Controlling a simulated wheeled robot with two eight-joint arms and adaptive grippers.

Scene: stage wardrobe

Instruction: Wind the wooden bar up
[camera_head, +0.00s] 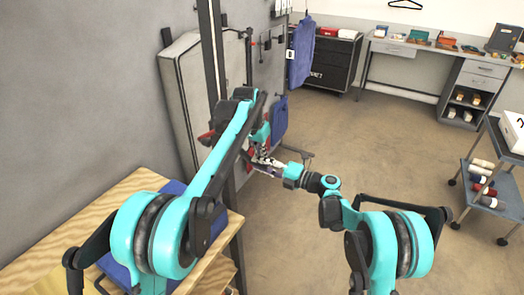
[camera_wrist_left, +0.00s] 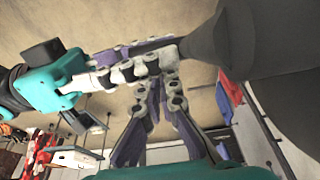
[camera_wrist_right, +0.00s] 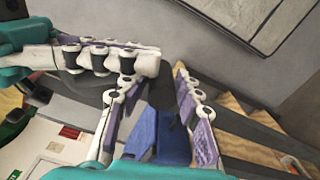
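In the head view my two grippers meet close together beside the dark upright post (camera_head: 213,60) at the wall. My left gripper (camera_head: 262,157) points down from the bent left arm. My right gripper (camera_head: 270,168) comes in from the right at the same height. In the left wrist view the left fingertips (camera_wrist_left: 162,78) are close together near a dark grey part (camera_wrist_left: 225,42), with the right gripper's fingers across them; any grip is unclear. I cannot make out the wooden bar.
A wooden table (camera_head: 50,237) with blue cloth stands at the lower left, near my left arm. A grey panel (camera_head: 184,95) leans at the wall. A dark bar (camera_head: 294,151) juts out beside the grippers. A trolley (camera_head: 488,176) stands right; the middle floor is clear.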

